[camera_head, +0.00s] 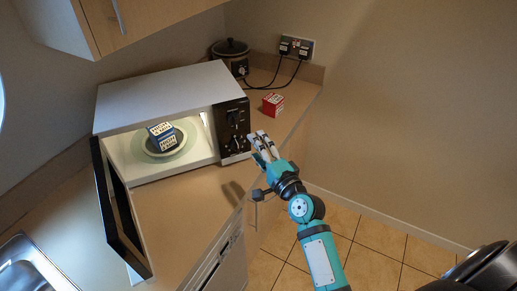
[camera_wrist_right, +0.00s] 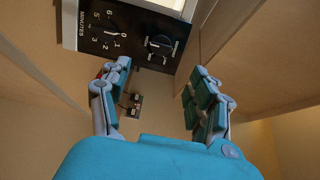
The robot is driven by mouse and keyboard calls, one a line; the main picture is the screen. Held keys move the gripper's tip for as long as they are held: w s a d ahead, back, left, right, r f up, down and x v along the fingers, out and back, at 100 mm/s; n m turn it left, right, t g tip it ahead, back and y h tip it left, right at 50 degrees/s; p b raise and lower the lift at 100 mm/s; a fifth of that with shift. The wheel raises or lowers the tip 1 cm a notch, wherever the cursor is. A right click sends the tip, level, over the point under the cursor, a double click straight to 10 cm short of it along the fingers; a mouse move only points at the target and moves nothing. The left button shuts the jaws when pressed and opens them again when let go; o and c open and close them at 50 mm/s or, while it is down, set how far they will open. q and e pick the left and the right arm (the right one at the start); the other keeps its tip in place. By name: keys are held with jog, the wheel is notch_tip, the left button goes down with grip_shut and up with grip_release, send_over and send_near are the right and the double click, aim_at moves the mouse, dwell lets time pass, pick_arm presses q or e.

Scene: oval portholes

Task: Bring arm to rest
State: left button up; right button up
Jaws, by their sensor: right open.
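My right gripper (camera_head: 263,147) is in front of the microwave's control panel, over the counter's edge, in the head view. In the right wrist view the right gripper (camera_wrist_right: 155,78) has its fingers spread apart, with nothing between them. The microwave (camera_head: 165,90) is open, its dark door (camera_head: 115,215) swung out to the left. Inside it a blue and white box (camera_head: 161,135) sits on a pale round plate (camera_head: 178,150). The microwave's dials (camera_wrist_right: 130,35) show close beyond the fingers in the right wrist view. My left gripper is not in view.
A small red and white box (camera_head: 273,105) stands on the counter (camera_head: 185,205) right of the microwave. A dark pot (camera_head: 231,55) is in the back corner, near sockets (camera_head: 297,47) with cables. A sink (camera_head: 32,265) is at lower left. The tiled floor (camera_head: 375,262) is clear.

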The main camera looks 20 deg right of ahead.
jog(key=s+a+f+n+g+y, duration=0.1)
jog(key=s+a+f+n+g, duration=0.2)
jog(key=s+f+n+g, duration=0.25)
jog(key=s+a+f+n+g+y, duration=0.1)
jog(key=s+a+f+n+g, duration=0.2)
jog(key=s+n, duration=0.45)
jog(key=s+d+f+n+g+h, duration=0.2)
jog(key=s+f+n+g, duration=0.1)
jog(key=s, duration=0.6)
jog(key=s+d+f+n+g+h, duration=0.2)
jog(key=s+d+f+n+g, duration=0.1)
jog(key=s, duration=0.5)
notch_tip(320, 180, down, 31)
jog(key=s+g+b, duration=0.1)
jog(key=s+b, duration=0.1)
jog(key=b, duration=0.3)
jog(key=s+d+f+b, duration=0.1)
jog(key=s+f+b, duration=0.1)
jog(key=s+f, duration=0.6)
jog(key=s+d+f+g+b, duration=0.1)
jog(key=s+f+b, duration=0.1)
jog(key=s+f, duration=0.6)
notch_tip(320, 180, down, 4)
jog(key=shift+s+d+r, duration=0.1)
jog(key=shift+s+d, duration=0.15)
jog(key=shift+d, duration=0.1)
